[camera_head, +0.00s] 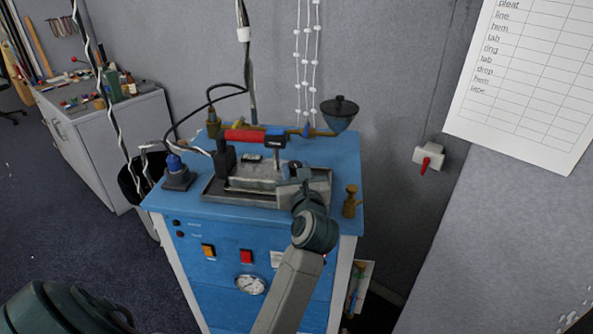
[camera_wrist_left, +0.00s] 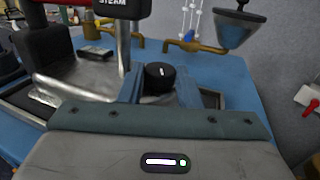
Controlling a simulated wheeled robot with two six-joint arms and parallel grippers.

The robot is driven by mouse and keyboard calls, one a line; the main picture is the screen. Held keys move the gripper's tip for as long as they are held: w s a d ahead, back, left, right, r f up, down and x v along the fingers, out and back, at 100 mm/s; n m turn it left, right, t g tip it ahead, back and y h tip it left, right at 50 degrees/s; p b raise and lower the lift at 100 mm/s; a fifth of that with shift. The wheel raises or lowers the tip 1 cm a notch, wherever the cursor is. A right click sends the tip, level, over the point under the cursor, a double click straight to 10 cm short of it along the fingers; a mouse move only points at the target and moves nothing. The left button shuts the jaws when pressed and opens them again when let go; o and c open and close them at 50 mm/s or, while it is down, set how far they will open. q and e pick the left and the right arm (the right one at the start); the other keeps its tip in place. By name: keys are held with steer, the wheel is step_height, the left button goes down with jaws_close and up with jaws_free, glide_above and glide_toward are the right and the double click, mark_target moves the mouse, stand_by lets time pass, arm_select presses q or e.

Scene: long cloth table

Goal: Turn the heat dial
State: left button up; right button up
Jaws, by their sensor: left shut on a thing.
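The heat dial (camera_wrist_left: 160,75) is a round black knob with a short white mark, seen in the left wrist view. My left gripper (camera_wrist_left: 159,88) has its two blue-grey fingers shut on the dial, one on each side. In the head view my left gripper (camera_head: 297,174) is over the right end of the metal tray, and the dial is hidden there. The iron (camera_head: 246,137), with a red handle part, is on the tray just left of the gripper. It also shows in the left wrist view (camera_wrist_left: 118,30), marked STEAM. My right gripper is not in view.
Black hoses rise at the back left. A red-levered wall switch (camera_head: 427,160) is at right.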

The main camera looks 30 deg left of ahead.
arm_select(q)
steer(key=shift+r+h+p, duration=0.15)
steer(key=shift+h+p, duration=0.15)
steer(key=shift+s+a+r+m+t+h+p, duration=0.1)
steer(key=shift+m+t+h+p, duration=0.3)
steer(key=shift+m+t+p, duration=0.05)
steer(key=shift+s+a+m+t+h+p, duration=0.1)
steer(key=shift+m+t+h+p, duration=0.3)
steer(key=shift+m+t+p, duration=0.05)
steer(key=shift+a+f+m+t+h+p, duration=0.1)
steer(key=shift+f+m+t+h+p, duration=0.15)
steer(key=shift+m+t+h+p, duration=0.6)
steer(key=shift+g+b, duration=0.35)
steer(key=o, duration=0.7)
steer(key=shift+n, duration=0.25)
steer(key=b+v, duration=0.2)
steer(key=v, duration=0.7)
steer(key=shift+f+b, duration=0.15)
steer(key=shift+b, duration=0.15)
steer(key=shift+v, duration=0.85)
